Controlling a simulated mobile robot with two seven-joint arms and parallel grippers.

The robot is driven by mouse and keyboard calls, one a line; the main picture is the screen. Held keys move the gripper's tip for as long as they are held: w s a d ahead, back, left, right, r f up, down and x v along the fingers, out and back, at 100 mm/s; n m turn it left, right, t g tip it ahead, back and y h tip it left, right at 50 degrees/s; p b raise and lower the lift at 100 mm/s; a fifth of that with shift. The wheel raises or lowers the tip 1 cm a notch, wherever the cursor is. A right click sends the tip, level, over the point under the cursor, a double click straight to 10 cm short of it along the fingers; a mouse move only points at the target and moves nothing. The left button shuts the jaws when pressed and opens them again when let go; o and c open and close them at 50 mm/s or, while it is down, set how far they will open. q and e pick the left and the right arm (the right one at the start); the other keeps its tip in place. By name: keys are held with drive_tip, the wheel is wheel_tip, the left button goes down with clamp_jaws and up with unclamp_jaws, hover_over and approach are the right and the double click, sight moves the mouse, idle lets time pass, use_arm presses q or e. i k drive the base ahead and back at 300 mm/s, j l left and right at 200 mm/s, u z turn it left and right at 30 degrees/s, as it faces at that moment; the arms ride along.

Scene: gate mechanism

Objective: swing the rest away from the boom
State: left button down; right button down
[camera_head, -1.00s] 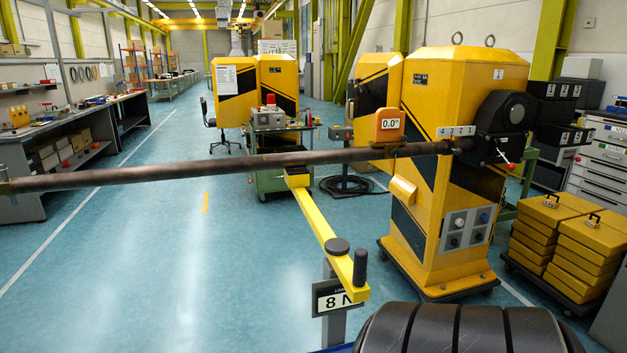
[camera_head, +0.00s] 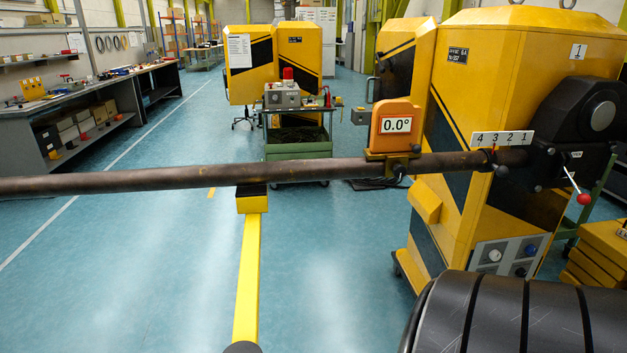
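The boom (camera_head: 150,180), a long dark metal tube, lies almost level across the head view, from the left edge to the black hub (camera_head: 570,130) on the yellow gate housing (camera_head: 520,60). The rest is a yellow arm (camera_head: 247,280) running from the bottom edge to a yellow and black head (camera_head: 252,200) at the boom's lower edge. I cannot tell whether this head touches the boom. A round dark knob (camera_head: 242,347) on the rest just shows at the bottom edge. Neither of my grippers is in view.
An orange readout (camera_head: 396,125) on the boom shows 0.0°. A lever with a red ball (camera_head: 584,199) projects from the hub. A green-framed trolley (camera_head: 297,145) stands behind the boom; a workbench (camera_head: 90,110) is at left. The blue floor around the rest is clear.

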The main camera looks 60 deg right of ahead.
sight(252, 201)
drive_tip(key=l, duration=1.75)
